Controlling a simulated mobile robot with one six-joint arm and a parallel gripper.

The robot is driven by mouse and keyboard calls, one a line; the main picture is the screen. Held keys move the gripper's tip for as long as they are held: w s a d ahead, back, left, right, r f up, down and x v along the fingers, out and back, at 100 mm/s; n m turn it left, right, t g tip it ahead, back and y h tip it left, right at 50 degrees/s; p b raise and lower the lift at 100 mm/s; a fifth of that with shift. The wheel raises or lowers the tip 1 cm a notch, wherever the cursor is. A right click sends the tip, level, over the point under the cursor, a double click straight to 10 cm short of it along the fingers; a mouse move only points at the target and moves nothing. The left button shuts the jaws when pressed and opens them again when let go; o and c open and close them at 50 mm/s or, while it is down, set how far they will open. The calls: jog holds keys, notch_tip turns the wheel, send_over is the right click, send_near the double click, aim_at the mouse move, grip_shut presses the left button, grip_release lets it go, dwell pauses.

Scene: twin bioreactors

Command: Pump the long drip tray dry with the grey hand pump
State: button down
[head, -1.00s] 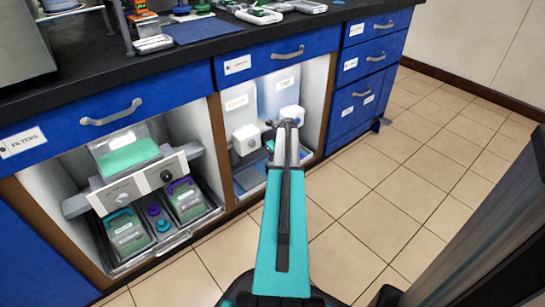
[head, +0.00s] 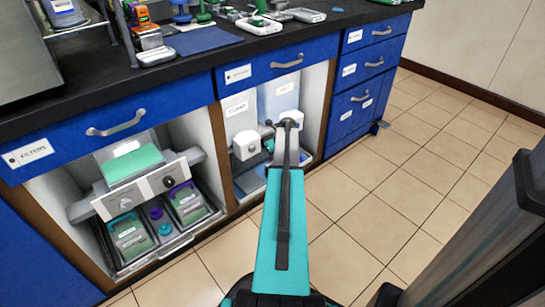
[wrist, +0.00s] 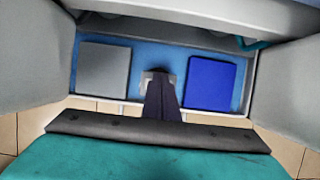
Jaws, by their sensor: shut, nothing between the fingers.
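My gripper (wrist: 160,76) shows in the wrist view as a dark narrow shape with a pale tip, shut and empty. It is over a long blue-floored tray or bay floor (wrist: 158,56), between a grey square (wrist: 104,70) and a blue square (wrist: 212,83). I cannot tell whether this is the long drip tray or whether it holds liquid. In the head view my teal arm reaches into the right open bay, and its far end hides part of that bay. No grey hand pump can be clearly made out in either view.
Two white blocky fittings (head: 247,144) and (head: 291,119) are mounted in the right bay. The left bay holds a grey-white unit with knobs (head: 147,183) above a pull-out tray (head: 165,252) with several cartridges. Blue drawers (head: 361,100) stand to the right. The tiled floor there is clear.

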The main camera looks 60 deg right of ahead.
aim_at(271, 163)
jog(key=shift+f, duration=0.25)
dwell(0.3)
jog(key=shift+f, duration=1.35)
jog(key=shift+r+p, duration=1.6)
jog(key=shift+p, duration=0.2)
jog(key=shift+f, duration=0.15)
jog(key=shift+f, duration=1.5)
jog(key=shift+r+p, duration=1.55)
jog(key=shift+r, duration=0.15)
jog(key=shift+f, duration=0.25)
jog(key=shift+f, duration=1.4)
jog(key=shift+r+p, duration=1.4)
jog(key=shift+r, duration=0.2)
